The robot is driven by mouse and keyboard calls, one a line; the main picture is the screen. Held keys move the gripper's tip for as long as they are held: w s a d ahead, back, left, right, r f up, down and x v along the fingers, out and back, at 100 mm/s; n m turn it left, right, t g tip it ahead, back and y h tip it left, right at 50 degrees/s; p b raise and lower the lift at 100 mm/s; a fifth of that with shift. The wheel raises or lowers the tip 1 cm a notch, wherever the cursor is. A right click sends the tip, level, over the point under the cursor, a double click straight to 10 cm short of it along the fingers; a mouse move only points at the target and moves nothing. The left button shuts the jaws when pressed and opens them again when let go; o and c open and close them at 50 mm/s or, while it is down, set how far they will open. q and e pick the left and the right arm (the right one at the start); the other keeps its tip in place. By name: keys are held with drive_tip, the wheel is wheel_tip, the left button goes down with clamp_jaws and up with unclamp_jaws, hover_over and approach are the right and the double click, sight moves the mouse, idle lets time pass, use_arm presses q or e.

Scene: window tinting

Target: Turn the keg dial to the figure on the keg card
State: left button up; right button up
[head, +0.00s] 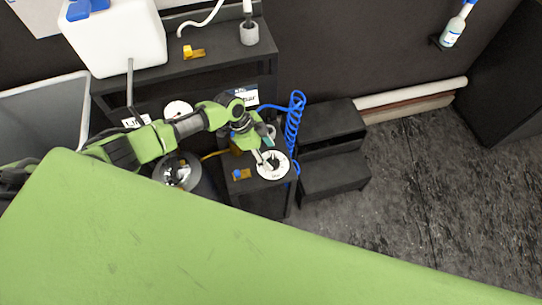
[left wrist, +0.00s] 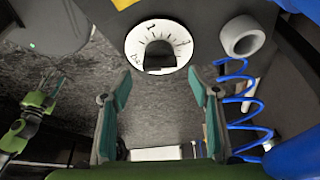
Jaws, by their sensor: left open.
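A white round dial (head: 272,166) with a black knob sits on the black stand under my left gripper (head: 264,155). In the left wrist view the dial (left wrist: 133,42) has dark marks around its edge, and the black knob (left wrist: 160,57) stands at its centre. My left gripper is open, with its two teal-padded fingers (left wrist: 161,100) apart and nothing between them; the knob is beyond the tips.
A coiled blue hose (head: 295,122) stands right beside the dial. A shiny metal vessel (head: 178,172) is left of the stand. Another white dial (head: 178,108) and a white card (head: 135,121) are further left. Black steps (head: 335,175) stand to the right; a green surface (head: 200,250) fills the foreground.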

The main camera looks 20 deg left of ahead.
sight(273, 160)
use_arm(q)
drive_tip(key=shift+x, duration=1.6)
drive_tip(key=c, duration=1.1)
drive_tip(key=shift+c, duration=0.2)
